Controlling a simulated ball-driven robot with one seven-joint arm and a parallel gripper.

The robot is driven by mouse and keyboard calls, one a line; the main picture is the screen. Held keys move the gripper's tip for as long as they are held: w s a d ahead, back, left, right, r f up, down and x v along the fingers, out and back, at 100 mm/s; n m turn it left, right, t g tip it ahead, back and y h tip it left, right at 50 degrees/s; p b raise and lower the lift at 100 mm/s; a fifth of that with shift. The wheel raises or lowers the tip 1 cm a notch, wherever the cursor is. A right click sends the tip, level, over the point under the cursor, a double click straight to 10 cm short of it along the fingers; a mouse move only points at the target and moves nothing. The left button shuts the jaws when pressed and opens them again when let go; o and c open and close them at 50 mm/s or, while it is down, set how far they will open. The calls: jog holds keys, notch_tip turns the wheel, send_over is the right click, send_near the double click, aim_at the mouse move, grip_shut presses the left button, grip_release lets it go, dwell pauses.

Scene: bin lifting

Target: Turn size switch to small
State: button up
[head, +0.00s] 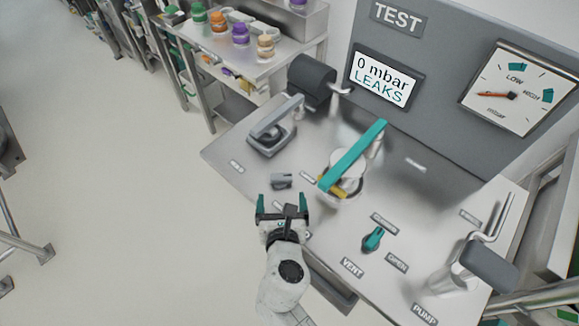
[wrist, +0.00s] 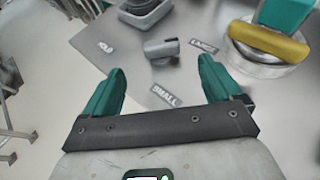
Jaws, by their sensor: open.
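The size switch is a small grey knob (head: 281,181) on the left part of the grey bench top. In the wrist view the knob (wrist: 161,49) lies with one end toward the LARGE label (wrist: 204,46). The SMALL label (wrist: 165,95) is on the near side of the knob. My gripper (head: 282,200) is open and empty, with teal fingers spread, just in front of the switch. In the wrist view the knob is just beyond the gap between the fingertips (wrist: 162,72), and no contact shows.
A round fixture with a teal bar (head: 352,155) and yellow piece stands right of the switch. A grey lever clamp (head: 272,132) is behind it. A teal vent valve (head: 373,238) and pump handle (head: 489,268) are farther right. The display (head: 381,79) reads 0 mbar LEAKS.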

aim_at(281, 179)
jog(key=b+x, duration=0.1)
jog(key=x, duration=0.9)
jog(key=shift+w+f, duration=0.15)
jog(key=shift+w, duration=0.15)
jog(key=shift+c, duration=0.2)
jog(key=c, duration=0.9)
